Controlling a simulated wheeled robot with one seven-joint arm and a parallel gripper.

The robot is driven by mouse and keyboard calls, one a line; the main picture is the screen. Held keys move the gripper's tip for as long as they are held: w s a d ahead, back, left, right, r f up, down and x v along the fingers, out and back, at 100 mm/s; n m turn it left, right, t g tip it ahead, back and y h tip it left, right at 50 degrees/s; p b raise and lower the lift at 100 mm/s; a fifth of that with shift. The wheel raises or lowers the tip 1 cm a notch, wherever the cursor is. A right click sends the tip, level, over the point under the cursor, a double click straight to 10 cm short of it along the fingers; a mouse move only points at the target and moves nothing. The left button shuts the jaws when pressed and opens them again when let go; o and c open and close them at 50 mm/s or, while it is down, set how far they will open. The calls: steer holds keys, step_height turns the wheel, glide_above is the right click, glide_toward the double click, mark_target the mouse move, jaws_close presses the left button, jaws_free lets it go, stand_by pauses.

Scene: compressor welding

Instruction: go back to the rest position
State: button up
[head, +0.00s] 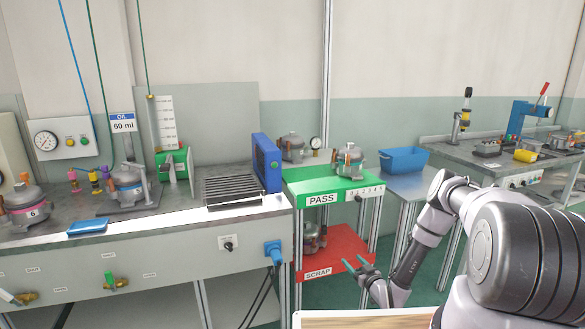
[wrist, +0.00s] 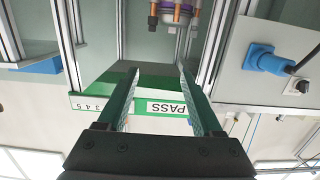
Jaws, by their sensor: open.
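My gripper (head: 362,268) is low at the centre right of the head view, in front of the red SCRAP shelf. Its two green fingers are apart with nothing between them. In the wrist view my gripper (wrist: 157,85) is also open and empty. The wrist picture is upside down. It shows the green PASS shelf edge (wrist: 208,107) beyond the fingers. A compressor (wrist: 178,12) shows at the top of that view, apart from the fingers.
The long bench (head: 190,222) is at left. A blue bin (head: 403,160) stands on a side table. A wooden surface (head: 365,320) is at the bottom edge.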

steer(key=w+d+r+g+h, duration=0.1)
steer(key=w+d+r, duration=0.1)
steer(key=w+r, duration=0.35)
steer(key=w+d+r+g, duration=0.1)
steer(key=w+r, duration=0.1)
steer(key=r, duration=0.7)
steer(key=w+d+r+g+h, duration=0.1)
steer(key=w+d+r, duration=0.1)
steer(key=w+r, duration=0.35)
steer(key=s+d+r+m+g+h, duration=0.1)
steer(key=s+r, duration=0.2)
steer(key=r, duration=0.9)
steer(key=s+d+r+m+g+h, duration=0.15)
steer(key=s+r, duration=0.25)
steer(key=r, duration=0.8)
steer(key=s+a+r+m+g+h, duration=0.1)
steer(key=s+a+r+m, duration=0.15)
steer(key=s+r, duration=1.45)
steer(key=s+a+r+m+g+y, duration=0.1)
steer(key=s+a, duration=0.1)
steer(key=s, duration=0.9)
steer(key=s+a+r+m+g+y, duration=0.1)
steer(key=s+m, duration=0.1)
steer(key=s, duration=1)
steer(key=shift+s+a+r, duration=0.15)
steer(key=shift+s+a, duration=0.1)
steer(key=shift+a, duration=0.15)
